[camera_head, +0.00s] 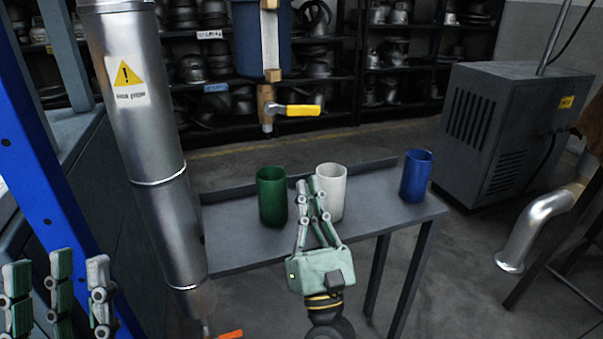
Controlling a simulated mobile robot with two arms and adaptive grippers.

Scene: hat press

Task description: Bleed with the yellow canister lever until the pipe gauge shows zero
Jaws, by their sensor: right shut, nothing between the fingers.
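The yellow lever (303,110) sticks out to the right from a brass valve (266,108) under the blue canister (247,40); it lies about level. My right gripper (309,183) is shut and empty, its fingers pointing up over the small table, in front of the green and white cups and below the lever, apart from it. My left gripper (60,260) is at the lower left edge, its fingers spread apart and empty. No pipe gauge can be seen in this view.
A grey table (240,245) holds a green cup (271,195), a white cup (334,190) and a blue cup (416,175). A silver pipe (140,110) with a warning label stands left. An orange handle (231,334) shows at the bottom. A grey machine (500,130) stands right.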

